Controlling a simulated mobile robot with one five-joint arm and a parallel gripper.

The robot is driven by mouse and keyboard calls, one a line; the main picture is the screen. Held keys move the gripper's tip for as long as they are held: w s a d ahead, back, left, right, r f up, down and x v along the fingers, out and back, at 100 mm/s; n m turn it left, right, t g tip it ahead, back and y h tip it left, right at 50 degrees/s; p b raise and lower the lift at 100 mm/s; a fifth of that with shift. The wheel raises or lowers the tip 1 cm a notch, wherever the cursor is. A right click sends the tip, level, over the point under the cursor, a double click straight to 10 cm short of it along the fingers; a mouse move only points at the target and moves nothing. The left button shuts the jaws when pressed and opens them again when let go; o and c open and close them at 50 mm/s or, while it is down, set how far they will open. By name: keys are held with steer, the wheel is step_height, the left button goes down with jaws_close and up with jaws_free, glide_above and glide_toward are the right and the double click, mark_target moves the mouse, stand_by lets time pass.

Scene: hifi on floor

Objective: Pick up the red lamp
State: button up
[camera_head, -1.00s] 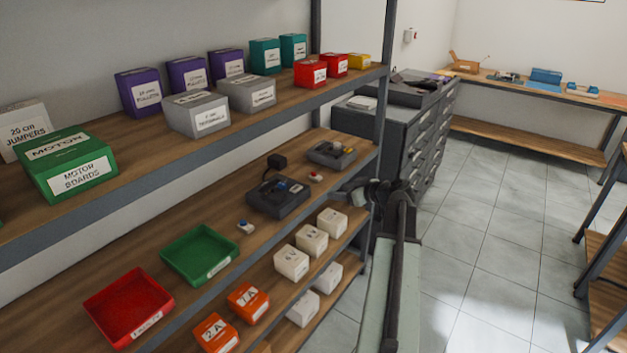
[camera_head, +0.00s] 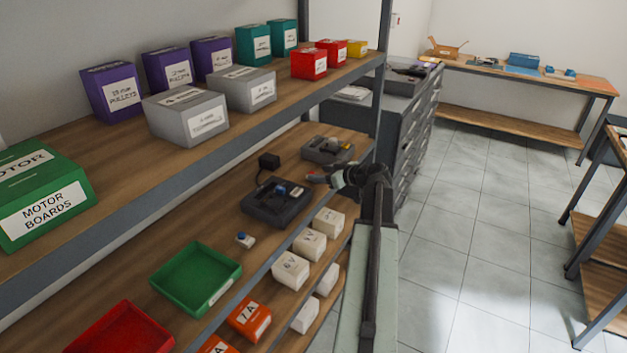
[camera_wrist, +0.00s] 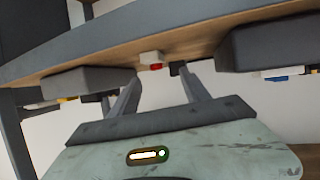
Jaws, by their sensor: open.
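The red lamp (camera_wrist: 156,66), a small pale block with a red cap, shows in the wrist view on the wooden shelf, beyond and between my two fingers. My gripper (camera_wrist: 158,88) is open, with nothing between the fingers. In the head view my gripper (camera_head: 328,178) reaches in over the front edge of the middle shelf (camera_head: 213,222), beside the dark devices. It mostly covers the lamp there; only a bit of red shows at its tip. I cannot tell whether the fingers touch the lamp.
Two dark devices (camera_head: 277,203) (camera_head: 328,150) flank the gripper. The upper shelf (camera_head: 150,160) with boxes overhangs. White boxes (camera_head: 310,244) stand below.

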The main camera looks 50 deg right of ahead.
steer(key=shift+w+d+f+b, duration=0.1)
steer(key=shift+w+f+b, duration=0.25)
steer(key=b+x, duration=0.1)
steer(key=x, duration=0.3)
steer(key=shift+d+f+b, duration=0.15)
steer(key=shift+f+b, duration=0.05)
steer(key=shift+b, duration=0.2)
steer(key=shift+r, duration=0.15)
jaws_close()
